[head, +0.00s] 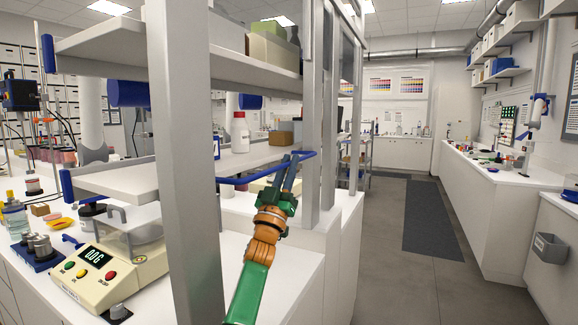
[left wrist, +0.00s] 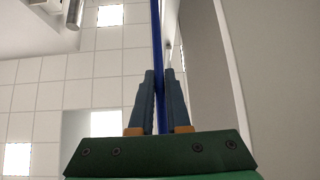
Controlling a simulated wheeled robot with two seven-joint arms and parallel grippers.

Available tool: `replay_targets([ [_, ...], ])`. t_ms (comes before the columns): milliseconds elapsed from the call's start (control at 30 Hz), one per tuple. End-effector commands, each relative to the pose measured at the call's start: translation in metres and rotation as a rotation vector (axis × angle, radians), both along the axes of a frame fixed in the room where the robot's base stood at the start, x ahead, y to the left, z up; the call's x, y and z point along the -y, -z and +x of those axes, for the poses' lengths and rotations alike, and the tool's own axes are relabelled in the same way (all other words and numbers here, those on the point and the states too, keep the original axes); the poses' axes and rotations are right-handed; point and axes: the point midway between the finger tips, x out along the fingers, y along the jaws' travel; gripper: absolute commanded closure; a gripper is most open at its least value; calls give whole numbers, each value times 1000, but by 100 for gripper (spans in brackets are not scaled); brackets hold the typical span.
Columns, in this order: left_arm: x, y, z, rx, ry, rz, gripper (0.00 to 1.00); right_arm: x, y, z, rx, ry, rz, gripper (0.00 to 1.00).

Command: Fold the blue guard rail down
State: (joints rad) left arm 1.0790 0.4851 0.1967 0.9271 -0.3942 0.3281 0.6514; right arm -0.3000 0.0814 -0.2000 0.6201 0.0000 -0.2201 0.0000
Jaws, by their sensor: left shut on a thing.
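The blue guard rail (head: 240,179) is a thin bar at the lower shelf (head: 258,160), running from behind the near grey post to a bent corner by the far posts. In the head view it lies close to the height of the shelf's front edge. My left gripper (head: 292,160) reaches up from below, its fingers shut on the rail near its far end. In the left wrist view the rail (left wrist: 155,40) runs upright between the two fingertips (left wrist: 160,78). The rail's near end is hidden behind the post. My right gripper is not in view.
A thick grey post (head: 186,150) stands close to the left of my arm, with more posts (head: 318,110) just beyond the gripper. A white bottle (head: 240,133) and a brown box (head: 281,138) are on the shelf. The aisle floor (head: 385,270) at right is clear.

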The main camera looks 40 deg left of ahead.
Motion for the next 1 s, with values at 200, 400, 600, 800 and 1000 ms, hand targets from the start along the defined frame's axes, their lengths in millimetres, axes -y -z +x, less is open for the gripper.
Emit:
replay_targets([
  [200, 0, 0, 0, -1, 0, 0, 100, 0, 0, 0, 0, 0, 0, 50],
  [400, 0, 0, 0, -1, 0, 0, 55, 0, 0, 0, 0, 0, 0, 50],
  [600, 0, 0, 0, -1, 0, 0, 55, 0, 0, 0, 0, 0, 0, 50],
  [800, 2, 13, -8, -2, -2, 2, 55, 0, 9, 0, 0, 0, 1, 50],
  [1000, 9, 37, -30, -2, -1, 2, 55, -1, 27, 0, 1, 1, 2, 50],
])
